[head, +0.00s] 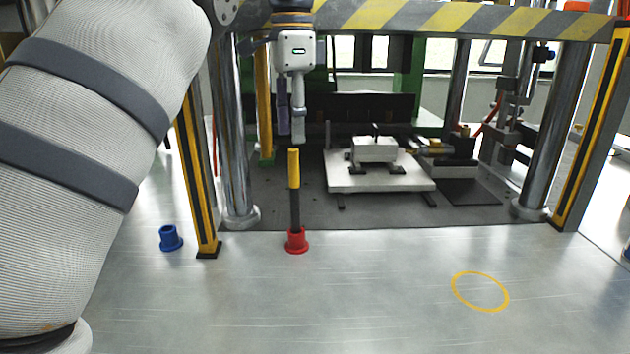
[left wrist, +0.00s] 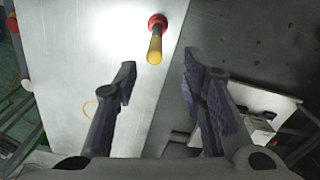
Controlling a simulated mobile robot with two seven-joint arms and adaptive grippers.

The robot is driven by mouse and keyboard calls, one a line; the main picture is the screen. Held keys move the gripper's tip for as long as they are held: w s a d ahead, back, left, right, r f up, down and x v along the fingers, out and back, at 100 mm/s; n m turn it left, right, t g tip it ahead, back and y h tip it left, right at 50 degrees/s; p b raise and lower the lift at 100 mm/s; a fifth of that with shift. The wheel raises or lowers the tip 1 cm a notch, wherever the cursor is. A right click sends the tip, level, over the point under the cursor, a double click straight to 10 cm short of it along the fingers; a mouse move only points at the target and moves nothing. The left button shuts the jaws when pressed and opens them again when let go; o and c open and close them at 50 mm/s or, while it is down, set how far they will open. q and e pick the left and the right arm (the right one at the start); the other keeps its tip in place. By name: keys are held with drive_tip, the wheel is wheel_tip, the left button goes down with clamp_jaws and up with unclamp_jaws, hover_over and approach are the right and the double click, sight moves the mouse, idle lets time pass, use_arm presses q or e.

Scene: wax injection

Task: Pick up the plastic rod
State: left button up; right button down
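The plastic rod (head: 294,175) has a yellow upper part and a dark lower part. It stands upright in a red holder (head: 297,241) on the metal table. My left gripper (head: 291,138) points down a little above the rod's top in the head view. In the left wrist view, the rod's yellow end (left wrist: 155,50) and the red holder (left wrist: 158,21) show beyond the spread fingers of my left gripper (left wrist: 160,67). The gripper is open, with nothing between its fingers. My right gripper is in neither view.
A blue holder (head: 171,239) stands left of a striped post (head: 197,180). Behind the rod is the press, with a steel column (head: 233,140) and a white plate (head: 380,183) carrying a block. A yellow ring (head: 480,306) marks the clear table at front right.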

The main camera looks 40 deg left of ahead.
sight(292, 150)
use_arm(q)
drive_tip(key=shift+f, duration=0.4)
drive_tip(key=f, duration=0.1)
drive_tip(key=s+f, duration=0.1)
drive_tip(key=f, duration=0.1)
drive_tip(key=shift+s+d+f, duration=0.15)
drive_tip(key=shift+d, duration=0.1)
drive_tip(key=f, duration=0.5)
drive_tip(key=f+p, duration=0.1)
drive_tip(key=f, duration=0.1)
drive_tip(key=shift+w+a+f, duration=0.1)
drive_tip(key=shift+w+f, duration=0.15)
clamp_jaws()
